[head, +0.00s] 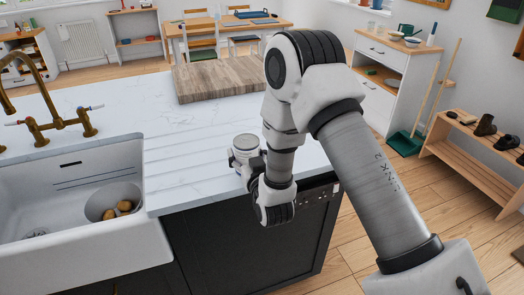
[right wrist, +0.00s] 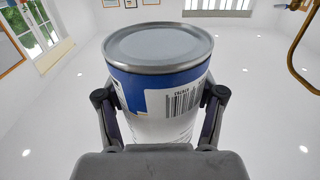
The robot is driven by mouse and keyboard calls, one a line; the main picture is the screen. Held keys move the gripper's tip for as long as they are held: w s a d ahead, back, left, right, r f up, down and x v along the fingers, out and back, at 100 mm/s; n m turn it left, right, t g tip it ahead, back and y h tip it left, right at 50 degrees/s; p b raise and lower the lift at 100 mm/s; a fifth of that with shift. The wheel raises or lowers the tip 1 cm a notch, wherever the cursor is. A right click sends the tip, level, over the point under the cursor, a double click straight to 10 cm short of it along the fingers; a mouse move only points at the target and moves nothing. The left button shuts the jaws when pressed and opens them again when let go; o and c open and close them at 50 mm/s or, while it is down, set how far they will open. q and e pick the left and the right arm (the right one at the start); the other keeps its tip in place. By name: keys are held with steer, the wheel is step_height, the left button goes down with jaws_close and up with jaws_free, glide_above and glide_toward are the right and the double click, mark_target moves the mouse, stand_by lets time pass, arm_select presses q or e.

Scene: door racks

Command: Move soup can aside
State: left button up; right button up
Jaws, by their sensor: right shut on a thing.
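The soup can (head: 245,144) is a small white can with a grey metal lid, over the front part of the white countertop. In the right wrist view the can (right wrist: 158,75) fills the middle, with a blue band, a white label and a barcode. My right gripper (head: 250,163) is shut on the can, with one finger on each side of it in the right wrist view (right wrist: 161,98). I cannot tell whether the can's base touches the counter. My left gripper is not in view.
A white sink (head: 75,205) with a grey pot (head: 113,200) holding potatoes lies left of the can. A brass tap (head: 50,110) stands behind the sink. A wooden board (head: 218,78) lies at the counter's back. The marble counter (head: 135,95) between is clear.

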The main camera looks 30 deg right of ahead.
steer(key=d, duration=0.2)
steer(key=w+d+p, duration=0.1)
steer(key=d, duration=0.1)
steer(key=w+d, duration=0.1)
steer(key=d, duration=0.2)
steer(key=shift+f+p, duration=0.15)
steer(key=shift+p, duration=0.25)
steer(key=f, duration=0.3)
steer(key=shift+a+p, duration=0.25)
steer(key=shift+p, duration=0.1)
steer(key=shift+w+f, duration=0.15)
steer(key=shift+f, duration=0.25)
steer(key=o, duration=1)
steer(key=shift+f, duration=0.15)
steer(key=o, duration=0.5)
